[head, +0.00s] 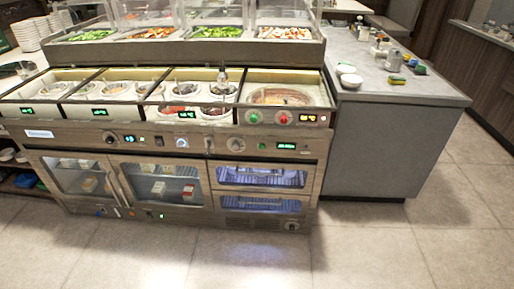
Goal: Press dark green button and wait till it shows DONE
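A steel sauce-well counter with a front control panel (220,144) fills the left and middle of the head view. A small dark green round button (262,146) sits on the panel's right part, below the right well. A small display with green characters (286,146) is just to its right; its text is too small to read. A larger green button (253,117) and a red button (283,118) sit higher, on the right well's front. An orange-lit display (309,118) is beside the red button. Neither of my grippers is in view.
Several knobs, including a black knob (236,144) and a blue-ringed knob (182,142), are on the same panel. Glass-fronted cabinets (160,184) and drawers (261,178) are below. A grey side counter (400,95) with bowls stands at right. The tiled floor (240,255) in front is clear.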

